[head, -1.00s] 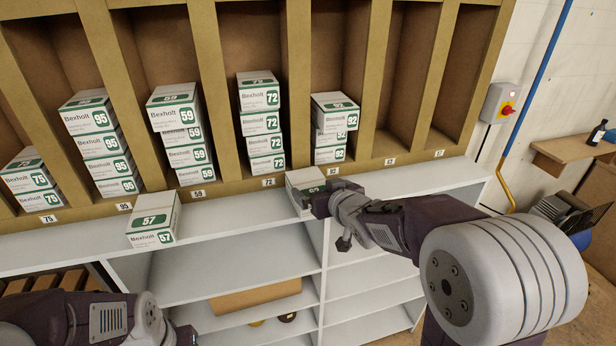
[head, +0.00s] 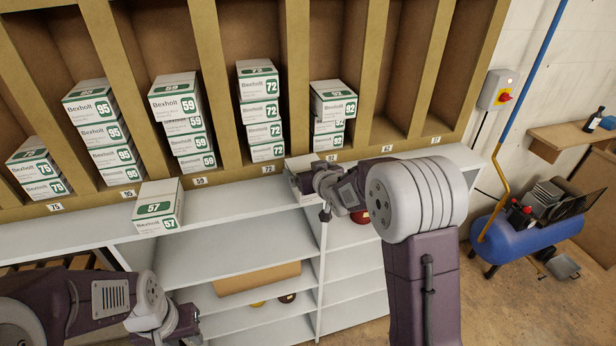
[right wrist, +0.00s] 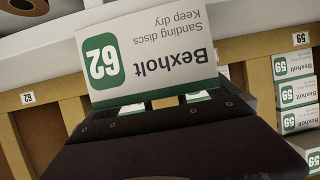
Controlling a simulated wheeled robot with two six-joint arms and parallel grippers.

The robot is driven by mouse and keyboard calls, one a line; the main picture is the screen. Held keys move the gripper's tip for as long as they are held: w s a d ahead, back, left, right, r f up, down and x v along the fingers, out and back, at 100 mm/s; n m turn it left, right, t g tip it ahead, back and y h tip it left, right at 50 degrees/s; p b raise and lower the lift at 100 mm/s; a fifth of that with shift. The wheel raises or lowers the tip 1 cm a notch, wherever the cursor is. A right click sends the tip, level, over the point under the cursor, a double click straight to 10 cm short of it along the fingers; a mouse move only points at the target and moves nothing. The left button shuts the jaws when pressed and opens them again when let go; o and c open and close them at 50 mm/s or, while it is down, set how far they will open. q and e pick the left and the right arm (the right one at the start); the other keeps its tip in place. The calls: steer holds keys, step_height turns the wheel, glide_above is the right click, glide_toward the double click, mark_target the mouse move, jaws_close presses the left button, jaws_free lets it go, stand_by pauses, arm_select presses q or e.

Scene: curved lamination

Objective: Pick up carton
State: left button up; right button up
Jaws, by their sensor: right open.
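A white and green Bexholt carton (head: 300,178) lies on the white ledge in front of the pigeonholes, partly hidden by my right gripper (head: 318,178). Another carton marked 57 (head: 158,208) sits alone on the ledge further left. My left gripper (head: 188,325) is low at the left, and its fingers are not clear.
Stacks marked 75 (head: 38,170), 95 (head: 105,135), 59 (head: 182,125), 72 (head: 262,115) and 92 (head: 333,110) stand in the pigeonholes. The two rightmost holes look empty. Open shelves (head: 235,255) lie below the ledge. A blue compressor (head: 525,235) stands at the right.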

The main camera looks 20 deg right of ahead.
steer(key=shift+r, duration=0.1)
steer(key=c, duration=0.9)
steer(key=shift+r, duration=0.1)
steer(key=shift+r, duration=0.3)
steer(key=r, duration=0.3)
steer(key=d+r, duration=0.1)
steer(key=shift+s+r, duration=0.15)
steer(key=shift+s, duration=0.25)
steer(key=s+d+r+p, duration=0.1)
steer(key=s+d+r, duration=0.1)
steer(key=s+d+r+p, duration=0.2)
steer(key=d, duration=0.1)
steer(key=s+d+r+p, duration=0.1)
steer(key=s+d+r, duration=0.1)
steer(key=s, duration=0.1)
steer(key=shift+s+d, duration=0.1)
steer(key=shift+d, duration=0.15)
